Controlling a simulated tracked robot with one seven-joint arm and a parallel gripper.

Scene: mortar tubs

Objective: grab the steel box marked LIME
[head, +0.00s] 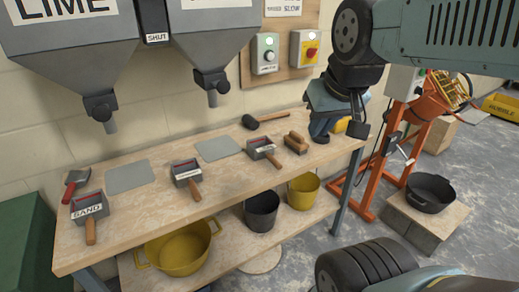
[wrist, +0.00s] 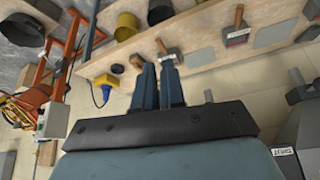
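A steel box with a wooden handle (head: 187,173) sits mid-bench; its label is too small to read in the head view. It also shows in the wrist view (wrist: 238,36). A similar box (head: 262,148) sits farther right, also with an unreadable label; it shows beyond my fingertips in the wrist view (wrist: 172,52). A third box (head: 90,207), nearest the left end, reads SAND. My gripper (head: 321,138) is over the bench's right end, right of all three boxes. In the wrist view its fingers (wrist: 157,63) look slightly apart, with nothing seen between them.
A hopper labelled LIME (head: 70,50) hangs above the bench (head: 140,215). A wooden float (head: 296,143), a mallet (head: 265,120) and a red-bladed scoop (head: 74,182) lie on the bench. Buckets stand on the lower shelf. An orange stand (head: 385,165) is at the right.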

